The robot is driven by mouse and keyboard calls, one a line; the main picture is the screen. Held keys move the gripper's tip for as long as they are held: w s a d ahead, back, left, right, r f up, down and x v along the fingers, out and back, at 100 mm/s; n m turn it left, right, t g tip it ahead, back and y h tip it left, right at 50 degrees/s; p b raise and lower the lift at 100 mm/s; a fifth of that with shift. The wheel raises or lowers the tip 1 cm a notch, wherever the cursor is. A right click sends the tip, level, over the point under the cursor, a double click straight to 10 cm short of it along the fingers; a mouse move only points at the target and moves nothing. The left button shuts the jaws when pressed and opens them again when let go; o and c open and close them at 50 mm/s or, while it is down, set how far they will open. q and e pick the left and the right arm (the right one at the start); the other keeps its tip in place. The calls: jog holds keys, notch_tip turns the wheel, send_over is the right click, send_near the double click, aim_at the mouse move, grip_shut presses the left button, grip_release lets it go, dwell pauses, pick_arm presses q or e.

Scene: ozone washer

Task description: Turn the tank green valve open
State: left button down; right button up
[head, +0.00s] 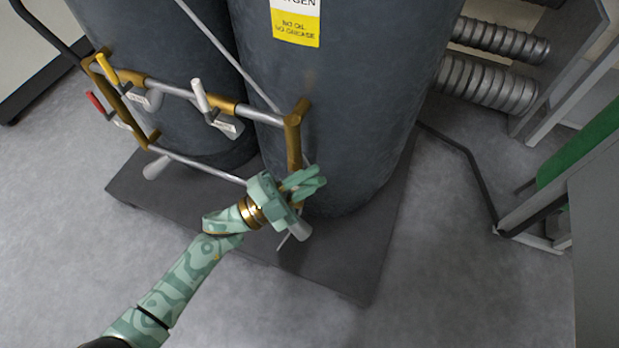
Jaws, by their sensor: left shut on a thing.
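Two dark grey tanks stand side by side, the right tank (345,100) with a yellow and white label. A brass and steel pipe frame (292,140) runs across their fronts. My left gripper (308,184) is at the lower right corner of this frame, in front of the right tank's base. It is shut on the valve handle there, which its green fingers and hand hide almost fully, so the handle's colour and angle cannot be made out. A pale tag or fitting (299,231) shows just below the hand. My right gripper is out of view.
Other handles on the frame are yellow (106,67), red (97,103) and white (200,94). The tanks stand on a dark base plate (350,265). Ribbed ducts (485,85) and a grey metal frame with a green panel are at the right. The floor in front is clear.

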pick_arm(q)
jog(key=shift+f, duration=0.15)
jog(key=c, duration=1.4)
grip_release()
jog(key=shift+o, duration=0.2)
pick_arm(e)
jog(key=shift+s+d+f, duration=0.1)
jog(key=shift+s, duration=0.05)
pick_arm(q)
jog(key=shift+a, duration=0.1)
